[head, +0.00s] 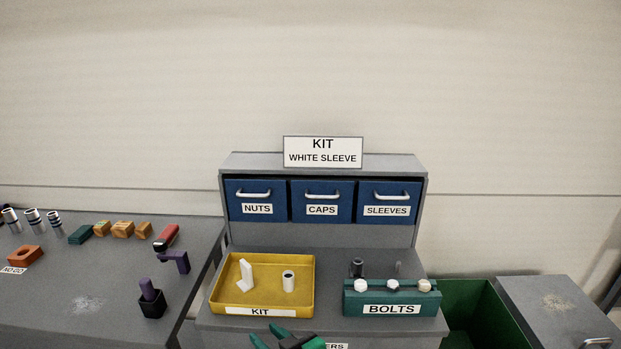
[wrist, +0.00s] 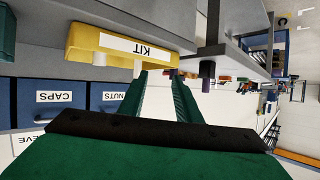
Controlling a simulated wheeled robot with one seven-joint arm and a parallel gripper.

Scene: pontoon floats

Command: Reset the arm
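My gripper (head: 267,335) shows at the bottom edge of the head view, in front of the yellow kit tray (head: 223,299). Its two green fingers (wrist: 158,95) stand apart in the wrist view, with nothing visible between them. The tray holds a white angled piece (head: 246,276) and a white sleeve (head: 288,281) standing upright. In the wrist view the tray (wrist: 85,42) appears upside down beyond the fingers. The sign (head: 323,152) above the cabinet reads KIT WHITE SLEEVE.
The blue nuts (head: 256,201), caps (head: 322,202) and sleeves (head: 388,203) drawers are closed. A green bolts box (head: 391,302) stands right of the tray. A side table (head: 95,275) at left bears several parts. A green bin (head: 475,310) and grey cabinet (head: 555,305) are right.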

